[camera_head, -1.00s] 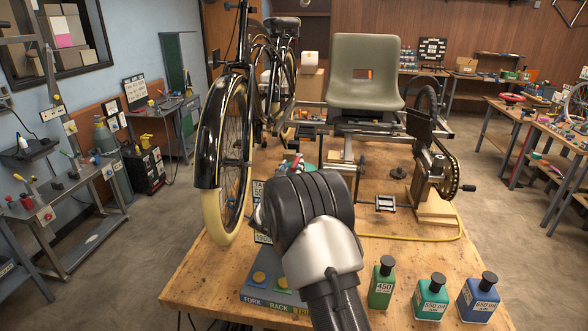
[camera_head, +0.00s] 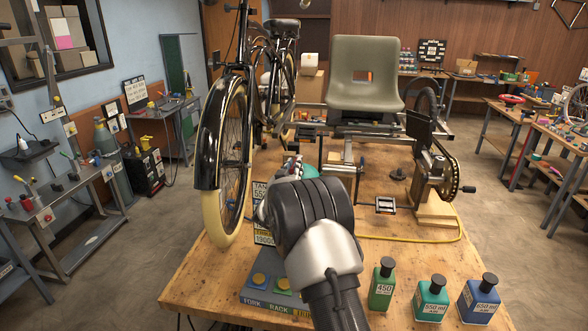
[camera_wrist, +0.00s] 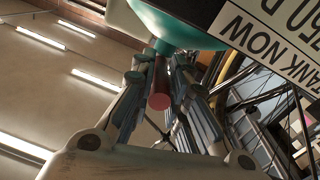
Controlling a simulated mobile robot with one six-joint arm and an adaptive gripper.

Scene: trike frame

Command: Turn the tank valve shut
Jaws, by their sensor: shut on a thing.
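The teal tank (camera_wrist: 185,22) is at the top of the wrist view, with its rounded end towards my gripper. In the head view, a small teal part of it (camera_head: 309,170) shows behind my wrist. A red valve handle (camera_wrist: 160,100) lies between the fingers of my gripper (camera_wrist: 160,75), just below the tank. My gripper is shut on this handle. In the head view my dark wrist hides most of the gripper and the valve. I cannot tell how far the valve is turned.
A tank sign (camera_wrist: 270,35) stands close beside the gripper. The bicycle's front wheel (camera_head: 222,150) is left of my arm. Green (camera_head: 382,288), teal (camera_head: 431,299) and blue (camera_head: 479,298) bottles stand at the bench's front right. A button box (camera_head: 268,290) is at the front edge.

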